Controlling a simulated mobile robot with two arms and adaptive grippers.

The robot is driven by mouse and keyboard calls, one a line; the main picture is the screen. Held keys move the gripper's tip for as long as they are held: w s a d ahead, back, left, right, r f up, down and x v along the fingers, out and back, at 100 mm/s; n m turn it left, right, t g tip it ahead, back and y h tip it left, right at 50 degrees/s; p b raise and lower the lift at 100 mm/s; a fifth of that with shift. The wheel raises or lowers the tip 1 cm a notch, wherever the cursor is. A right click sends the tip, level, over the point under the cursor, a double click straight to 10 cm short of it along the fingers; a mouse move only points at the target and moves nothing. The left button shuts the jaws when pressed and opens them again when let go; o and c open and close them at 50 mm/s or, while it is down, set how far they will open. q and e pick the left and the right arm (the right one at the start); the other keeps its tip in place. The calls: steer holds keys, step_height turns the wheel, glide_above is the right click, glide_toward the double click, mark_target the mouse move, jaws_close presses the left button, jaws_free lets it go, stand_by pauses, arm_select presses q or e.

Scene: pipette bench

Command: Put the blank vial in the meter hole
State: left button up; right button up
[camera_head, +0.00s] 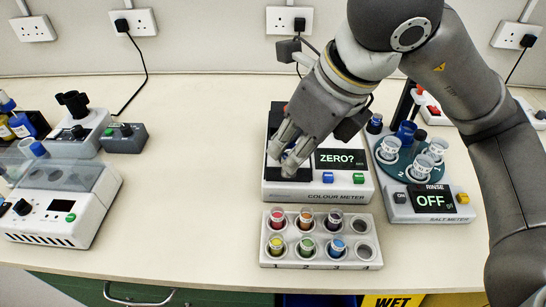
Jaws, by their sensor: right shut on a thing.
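The colour meter (285,189) stands mid-bench, with a black top plate on its left side and a screen reading "ZERO?". My right gripper (283,160) reaches down from the upper right over this black part. It is shut on the blank vial, which the fingers hide almost wholly. The fingers also cover the meter hole, so I cannot tell how far the vial is in it. My left gripper is not in view.
A white rack (340,262) with several coloured vials stands in front of the meter; its right-end holes look empty. The salt meter (432,212) with a round vial carousel stands close on the right. Another instrument (60,205) stands at left. The bench between is clear.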

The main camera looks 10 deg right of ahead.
steer(key=w+d+f+p, duration=0.1)
steer(key=w+f, duration=0.3)
steer(key=w+d+f+p, duration=0.1)
steer(key=w+f, duration=0.3)
steer(key=w+d+f+p, duration=0.1)
steer(key=w+d+f, duration=0.1)
steer(key=w+f, duration=0.2)
steer(key=shift+w+f+p, duration=0.15)
steer(key=shift+f+p, duration=0.15)
steer(key=shift+p, duration=0.1)
steer(key=shift+f+b, duration=0.4)
steer(key=shift+b, duration=0.15)
steer(key=o, duration=0.8)
steer(key=shift+o, duration=0.2)
steer(key=shift+r, duration=0.2)
